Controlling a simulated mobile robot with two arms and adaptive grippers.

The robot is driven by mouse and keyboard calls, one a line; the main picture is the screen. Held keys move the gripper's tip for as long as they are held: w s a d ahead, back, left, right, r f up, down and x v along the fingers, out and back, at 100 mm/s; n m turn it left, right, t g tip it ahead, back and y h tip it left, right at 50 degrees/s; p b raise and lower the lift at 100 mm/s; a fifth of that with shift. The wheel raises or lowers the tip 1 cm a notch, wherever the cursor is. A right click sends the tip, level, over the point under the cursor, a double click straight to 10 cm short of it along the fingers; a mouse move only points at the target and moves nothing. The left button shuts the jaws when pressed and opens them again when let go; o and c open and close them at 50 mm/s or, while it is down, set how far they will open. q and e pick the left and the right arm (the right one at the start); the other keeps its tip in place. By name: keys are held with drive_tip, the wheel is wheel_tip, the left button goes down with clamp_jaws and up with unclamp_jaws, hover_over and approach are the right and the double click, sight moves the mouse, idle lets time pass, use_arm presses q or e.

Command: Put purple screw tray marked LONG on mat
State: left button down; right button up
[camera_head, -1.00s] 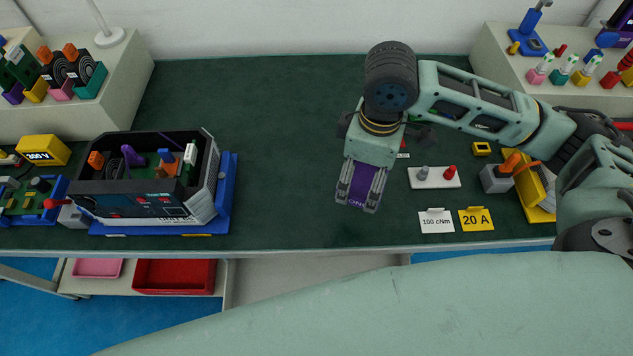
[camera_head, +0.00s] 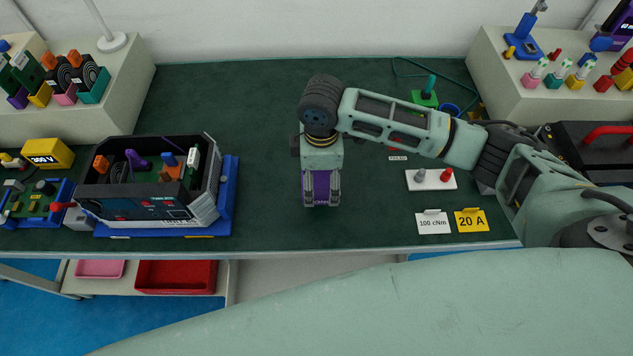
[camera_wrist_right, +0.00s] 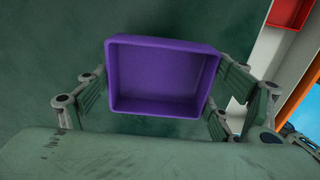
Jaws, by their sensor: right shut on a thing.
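My right gripper (camera_head: 321,203) is shut on the purple screw tray (camera_head: 320,186), over the middle of the dark green mat (camera_head: 230,85). In the right wrist view the tray (camera_wrist_right: 165,75) is empty, with its open top facing the camera, and the fingers (camera_wrist_right: 160,98) press on its two sides. The LONG marking cannot be read now. Whether the tray touches the mat or hangs just above it, I cannot tell. My left gripper does not show.
A black open-topped device (camera_head: 150,195) on a blue base stands to the left. A white block (camera_head: 431,179) with two pegs, a white card (camera_head: 432,222) and a yellow card (camera_head: 471,220) lie to the right. The mat between them is mostly clear.

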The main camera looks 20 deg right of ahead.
sight(317, 182)
drive_tip(key=shift+w+a+f, duration=0.35)
drive_tip(key=shift+f, duration=0.05)
wheel_tip(317, 182, down, 3)
drive_tip(key=shift+f+p, duration=0.1)
drive_tip(key=shift+p, duration=0.35)
drive_tip(key=shift+f, duration=0.35)
drive_tip(key=shift+f, duration=0.1)
drive_tip(key=o, duration=1.1)
wheel_tip(317, 182, up, 12)
drive_tip(key=shift+r+b, duration=0.15)
drive_tip(key=shift+b, duration=0.75)
